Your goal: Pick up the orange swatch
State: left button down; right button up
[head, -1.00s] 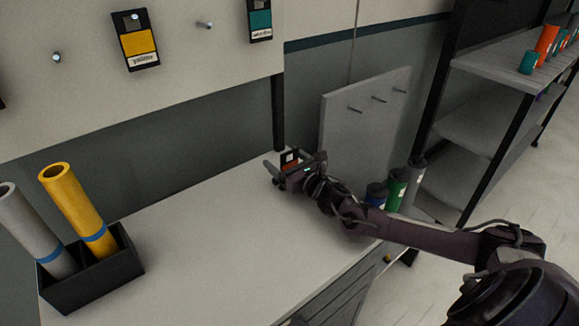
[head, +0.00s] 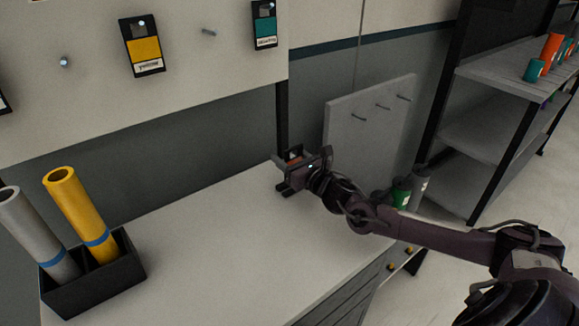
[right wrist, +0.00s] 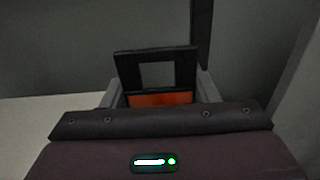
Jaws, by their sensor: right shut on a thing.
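The orange swatch (right wrist: 160,99) is a black-framed card with a square hole at its top and an orange band below. In the right wrist view it stands between the two grey fingers of my right gripper (right wrist: 160,92), which is shut on it. The gripper body hides its lower part. In the head view my right gripper (head: 283,174) is above the far right part of the white counter, and only a small bit of the swatch (head: 295,155) shows there. My left gripper is not in view.
A yellow swatch (head: 144,48) and a teal swatch (head: 265,28) hang on the wall board, with a bare peg (head: 209,32) between them. A black holder (head: 95,285) with grey and yellow rolls stands at left. A pegged panel (head: 365,125) stands behind my right arm.

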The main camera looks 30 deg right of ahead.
notch_tip(320, 180, up, 17)
jog(key=b, duration=0.1)
jog(key=shift+f+b, duration=0.15)
jog(key=shift+b, duration=0.2)
jog(key=shift+a, duration=0.1)
dwell(0.4)
